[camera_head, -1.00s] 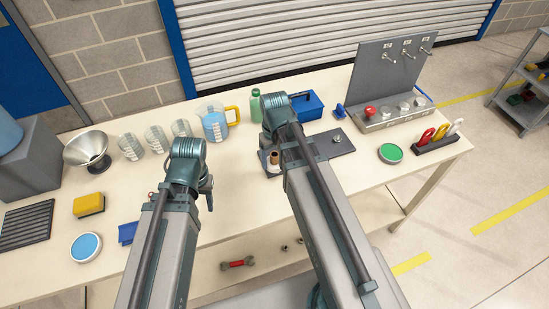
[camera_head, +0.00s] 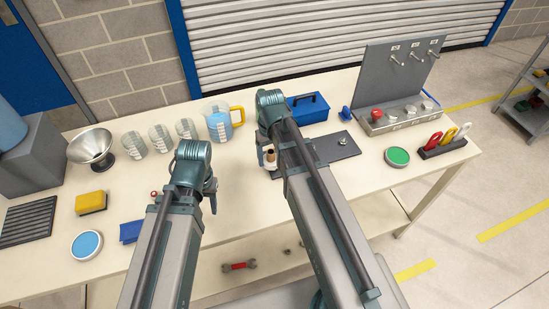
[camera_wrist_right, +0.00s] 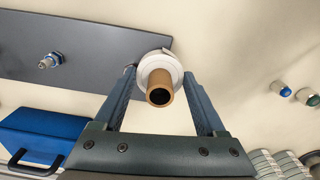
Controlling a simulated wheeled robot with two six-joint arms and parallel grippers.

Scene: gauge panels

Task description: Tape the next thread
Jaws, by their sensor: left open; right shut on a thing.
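A white tape roll with a brown core (camera_wrist_right: 159,80) is between the fingers of my right gripper (camera_wrist_right: 161,72), which is shut on it. The roll (camera_head: 269,159) also shows beside my right arm in the head view. It is over one end of a dark plate (camera_head: 328,150); whether it surrounds or touches anything there is hidden. A metal fitting (camera_head: 344,141) stands on the plate's other part, apart from the roll; it has a blue ring in the right wrist view (camera_wrist_right: 50,61). My left gripper (camera_head: 213,199) is open and empty above the table, left of the plate.
A blue toolbox (camera_head: 307,107) and a control panel (camera_head: 395,115) stand behind and right of the plate. Measuring cups (camera_head: 160,138) and a jug (camera_head: 219,126) stand behind my left arm.

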